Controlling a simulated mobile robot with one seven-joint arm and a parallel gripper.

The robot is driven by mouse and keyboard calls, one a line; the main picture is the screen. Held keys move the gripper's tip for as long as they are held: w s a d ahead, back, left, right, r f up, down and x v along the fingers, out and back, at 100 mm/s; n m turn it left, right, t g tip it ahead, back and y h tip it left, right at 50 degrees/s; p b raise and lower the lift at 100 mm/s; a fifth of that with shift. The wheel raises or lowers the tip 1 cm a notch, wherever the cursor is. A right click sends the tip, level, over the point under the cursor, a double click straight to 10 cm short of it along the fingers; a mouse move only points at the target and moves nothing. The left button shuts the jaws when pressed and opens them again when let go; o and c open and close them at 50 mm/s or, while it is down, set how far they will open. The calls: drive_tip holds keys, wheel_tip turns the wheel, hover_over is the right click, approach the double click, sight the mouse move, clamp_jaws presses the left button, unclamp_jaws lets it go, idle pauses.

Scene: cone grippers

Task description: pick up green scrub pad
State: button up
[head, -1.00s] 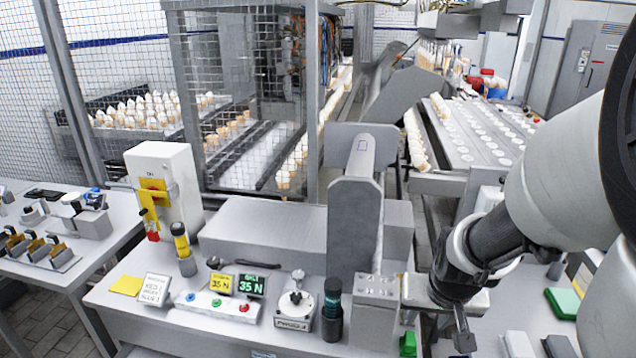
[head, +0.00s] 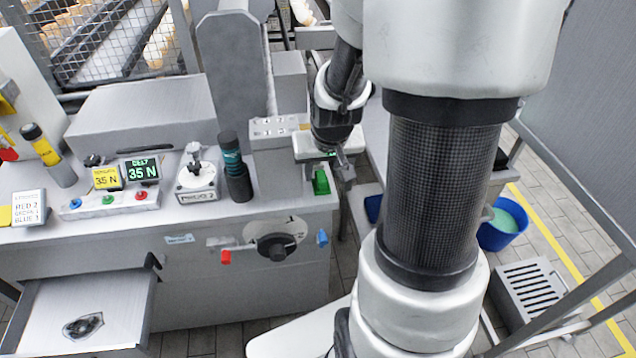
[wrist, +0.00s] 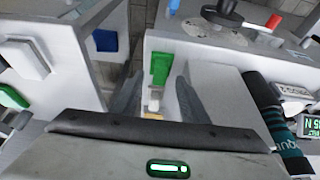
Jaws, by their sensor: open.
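A flat green pad (wrist: 12,97), which looks like the scrub pad, lies at the left edge of the wrist view on the neighbouring table. In the head view my arm hides that area. A separate small green block (head: 320,182) sits at the right front edge of the machine table. It also shows between my fingers in the wrist view (wrist: 160,68), with a pale piece below it. My gripper (head: 343,172) is open beside this block in the head view. Nothing is visibly held. Whether the fingers touch the block I cannot tell.
A knob (head: 276,245) juts from the table's front. An open drawer (head: 45,310) is at lower left. A blue bucket (head: 500,232) stands on the floor at right.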

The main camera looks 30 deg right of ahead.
sight(322, 178)
drive_tip(key=b+x, duration=0.1)
drive_tip(key=x, duration=0.1)
drive_tip(key=shift+w+f, duration=0.1)
drive_tip(key=shift+f, duration=0.15)
drive_tip(key=shift+r, duration=0.15)
clamp_jaws()
wheel_tip(322, 178, up, 18)
drive_tip(key=p, duration=0.4)
drive_tip(key=shift+p, duration=0.4)
